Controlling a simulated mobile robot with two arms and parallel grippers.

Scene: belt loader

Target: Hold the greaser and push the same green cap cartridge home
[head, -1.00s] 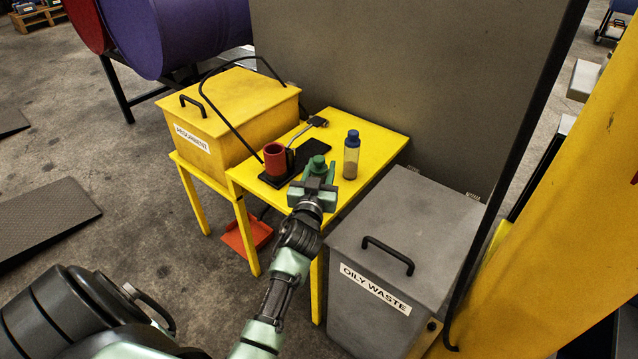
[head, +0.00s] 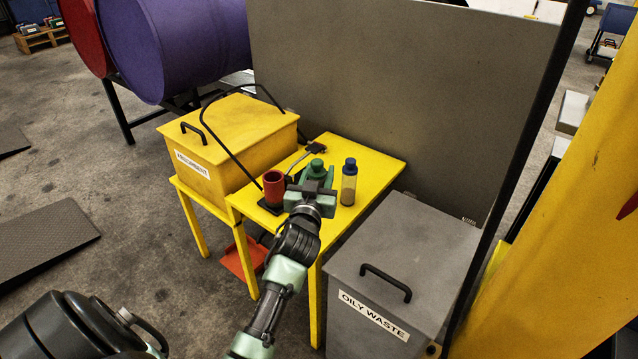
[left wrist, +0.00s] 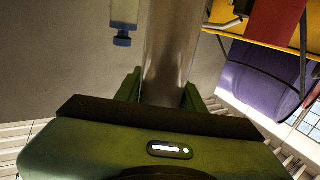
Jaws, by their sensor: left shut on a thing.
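My left gripper (head: 314,188) is in front of the yellow table (head: 378,165), seen over its near part in the head view. A green cap (head: 316,165) shows just above the fingers in the head view. My right gripper is in neither view.
A yellow absorbent box (head: 230,140) is at the left. A grey oily waste bin (head: 405,255) is at the right. A grey panel (head: 400,90) stands behind.

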